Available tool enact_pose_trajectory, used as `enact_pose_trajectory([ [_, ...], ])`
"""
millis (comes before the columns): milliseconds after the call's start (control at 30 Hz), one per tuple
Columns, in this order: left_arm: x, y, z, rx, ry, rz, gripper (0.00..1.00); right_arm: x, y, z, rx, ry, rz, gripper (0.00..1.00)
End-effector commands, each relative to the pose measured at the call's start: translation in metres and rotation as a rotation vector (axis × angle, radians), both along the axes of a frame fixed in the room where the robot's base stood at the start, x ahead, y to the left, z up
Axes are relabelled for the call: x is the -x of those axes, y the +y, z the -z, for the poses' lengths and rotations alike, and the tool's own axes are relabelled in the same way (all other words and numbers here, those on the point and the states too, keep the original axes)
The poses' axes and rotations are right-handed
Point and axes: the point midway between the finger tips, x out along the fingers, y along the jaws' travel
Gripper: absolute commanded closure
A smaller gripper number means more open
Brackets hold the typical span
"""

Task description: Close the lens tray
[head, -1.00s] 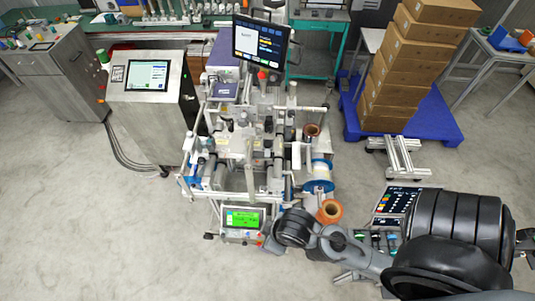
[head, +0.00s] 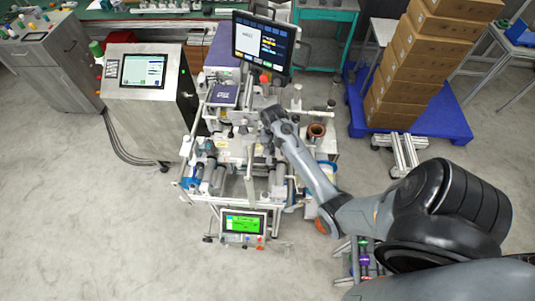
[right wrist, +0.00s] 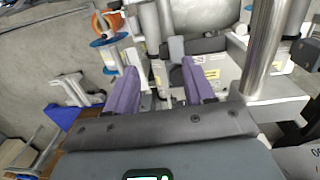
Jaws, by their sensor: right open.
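My right gripper (head: 270,115) is over the middle of the reel machine (head: 235,150), below the tilted monitor. In the right wrist view its two purple fingers (right wrist: 161,75) stand apart with nothing held between them. A small grey block (right wrist: 176,48) shows just beyond the gap between the fingertips; I cannot tell whether they touch it. Beside it is a pale grey housing with labels (right wrist: 213,68). I cannot make out which part is the lens tray, and my arm hides some of the machine. My left gripper is in neither view.
A steel post (right wrist: 262,45) stands close on the right in the wrist view, and an orange reel (right wrist: 108,22) is at upper left. The monitor (head: 262,45) overhangs the machine. Stacked cartons (head: 415,70) stand to the right.

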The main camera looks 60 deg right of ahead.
Motion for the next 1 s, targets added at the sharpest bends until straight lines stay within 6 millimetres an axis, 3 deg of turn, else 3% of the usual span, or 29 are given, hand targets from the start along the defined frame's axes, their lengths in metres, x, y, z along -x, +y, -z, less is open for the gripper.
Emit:
enact_pose_trajectory([
  [133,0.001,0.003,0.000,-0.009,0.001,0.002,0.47,-0.021,0.000,-0.014,0.000,-0.043,-0.001,0.47],
  [267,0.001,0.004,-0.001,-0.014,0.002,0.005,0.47,-0.024,0.000,-0.009,0.000,-0.048,-0.002,0.47],
  [700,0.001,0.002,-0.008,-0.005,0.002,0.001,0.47,-0.023,0.001,0.059,0.000,-0.047,-0.004,0.47],
  [1000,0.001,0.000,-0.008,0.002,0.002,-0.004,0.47,-0.024,0.000,0.085,0.002,-0.050,-0.005,0.47],
])
